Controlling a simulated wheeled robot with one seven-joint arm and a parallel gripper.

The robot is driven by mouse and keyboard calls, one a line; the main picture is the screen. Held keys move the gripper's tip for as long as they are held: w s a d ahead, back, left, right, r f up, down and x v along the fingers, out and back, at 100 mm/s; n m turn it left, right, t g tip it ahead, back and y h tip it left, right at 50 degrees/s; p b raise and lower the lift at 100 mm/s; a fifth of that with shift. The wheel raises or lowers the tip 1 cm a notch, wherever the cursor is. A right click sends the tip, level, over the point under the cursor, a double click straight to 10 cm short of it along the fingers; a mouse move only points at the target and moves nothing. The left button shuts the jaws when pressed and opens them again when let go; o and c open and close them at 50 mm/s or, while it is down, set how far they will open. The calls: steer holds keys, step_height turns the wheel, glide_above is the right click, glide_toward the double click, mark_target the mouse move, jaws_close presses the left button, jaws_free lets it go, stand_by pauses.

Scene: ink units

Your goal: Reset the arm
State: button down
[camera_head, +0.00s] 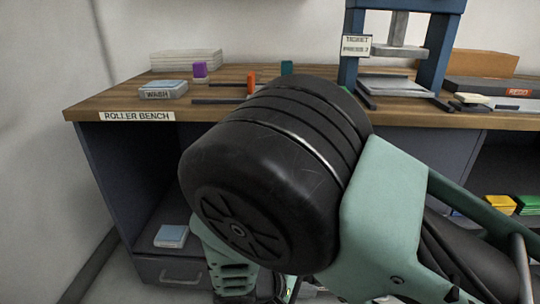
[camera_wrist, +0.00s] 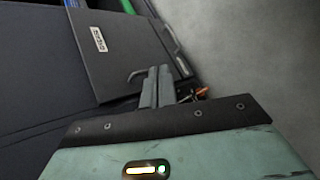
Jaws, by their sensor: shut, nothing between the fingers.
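My gripper (camera_wrist: 155,88) shows in the wrist view with its two grey fingers together and nothing between them. The fingers point toward a dark panel (camera_wrist: 120,55) with a small white label, beside a hooked metal piece. I cannot tell whether they touch the panel. In the head view my arm's large black joint and green links fill the middle and lower right. My gripper cannot be made out there.
A wooden bench (camera_head: 98,102) labelled ROLLER BENCH stands behind my arm. On it are a purple block (camera_head: 200,69), an orange piece (camera_head: 251,83), a pale blue WASH pad (camera_head: 163,88) and a blue press (camera_head: 436,55). Grey floor (camera_wrist: 250,50) is clear at right in the wrist view.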

steer(key=s+d+r+m+g+y, duration=0.1)
steer(key=s+d+r+g+y, duration=0.3)
steer(key=s+r, duration=0.6)
steer(key=s+d+r+m+y, duration=0.15)
steer(key=s+r+y, duration=0.45)
steer(key=r, duration=0.8)
step_height(320, 180, up, 27)
steer(key=p, duration=2.8)
steer(key=shift+w+d+f, duration=0.15)
steer(key=shift+w+d, duration=0.05)
